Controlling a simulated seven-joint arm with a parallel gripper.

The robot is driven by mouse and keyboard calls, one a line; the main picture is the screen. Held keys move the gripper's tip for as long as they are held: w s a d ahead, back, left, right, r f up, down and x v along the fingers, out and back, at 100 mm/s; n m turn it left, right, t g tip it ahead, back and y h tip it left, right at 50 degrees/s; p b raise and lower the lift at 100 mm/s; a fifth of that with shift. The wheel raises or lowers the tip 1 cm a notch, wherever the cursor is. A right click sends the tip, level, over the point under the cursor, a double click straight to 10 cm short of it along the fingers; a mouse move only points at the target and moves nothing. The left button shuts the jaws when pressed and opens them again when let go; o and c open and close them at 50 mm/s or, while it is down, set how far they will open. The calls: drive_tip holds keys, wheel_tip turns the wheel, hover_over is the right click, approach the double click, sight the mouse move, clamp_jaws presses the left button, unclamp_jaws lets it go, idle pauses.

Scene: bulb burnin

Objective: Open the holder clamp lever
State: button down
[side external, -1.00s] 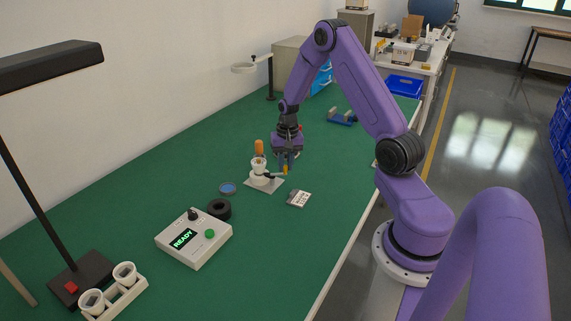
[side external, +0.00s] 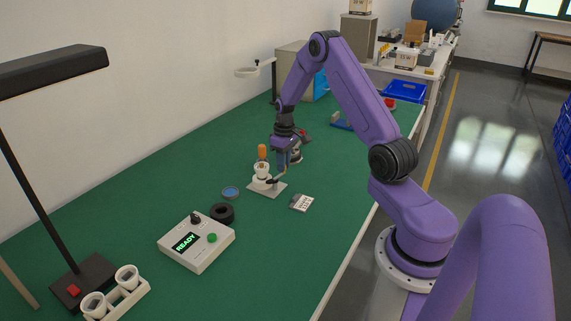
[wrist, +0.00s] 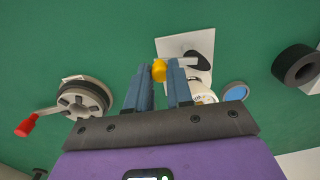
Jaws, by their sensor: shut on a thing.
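The white holder (side external: 262,171) stands upright on a pale square plate (side external: 277,190) on the green mat. Its clamp lever ends in a yellow knob (wrist: 159,70), which sits between my fingertips in the wrist view. My gripper (side external: 281,169) is shut on that knob, low and close beside the holder. The lever arm (wrist: 185,62) runs right from the knob over the plate. My right finger partly hides the holder in the wrist view (wrist: 204,96). In the side view, my fingers hide the knob.
An orange-topped object (side external: 262,152) stands right behind the holder. A blue disc (side external: 231,193), a black ring (side external: 221,213), a tester reading READY (side external: 197,241) and a small printed card (side external: 301,202) lie nearby. A reel with a red handle (wrist: 82,100) is left in the wrist view.

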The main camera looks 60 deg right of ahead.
drive_tip(key=shift+w+n, duration=0.4)
drive_tip(key=shift+n, duration=0.4)
drive_tip(key=c, duration=1)
unclamp_jaws()
drive_tip(key=r, duration=1.1)
drive_tip(key=d+r, duration=0.1)
drive_tip(key=r, duration=0.5)
drive_tip(key=shift+w+r, duration=0.1)
drive_tip(key=shift+r, duration=0.15)
